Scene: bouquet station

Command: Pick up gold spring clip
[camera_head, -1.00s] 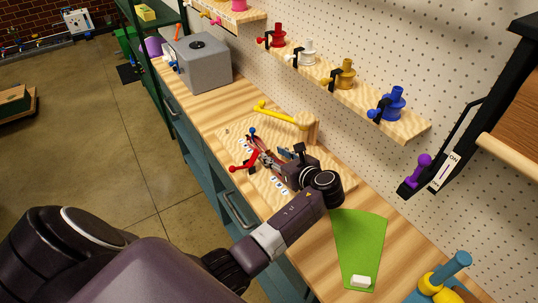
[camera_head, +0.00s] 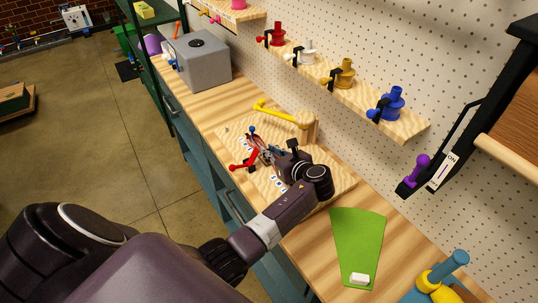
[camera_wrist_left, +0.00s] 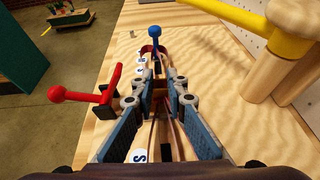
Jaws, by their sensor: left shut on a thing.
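My left gripper (camera_head: 262,148) reaches over the pale wooden board on the bench. In the left wrist view its blue-padded fingers (camera_wrist_left: 161,84) are shut on a small brown-gold piece (camera_wrist_left: 160,91). It looks like the gold spring clip, but the fingers hide most of it. Behind it, a row of small white labels (camera_wrist_left: 141,68) runs along the board. My right gripper does not show.
A red-handled piece (camera_head: 244,163) is just left of the fingers, with a blue-knobbed piece (camera_wrist_left: 155,34) beyond. A yellow arm on a wooden post (camera_head: 309,124) stands close on the right. A green mat (camera_head: 357,235) lies nearer me.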

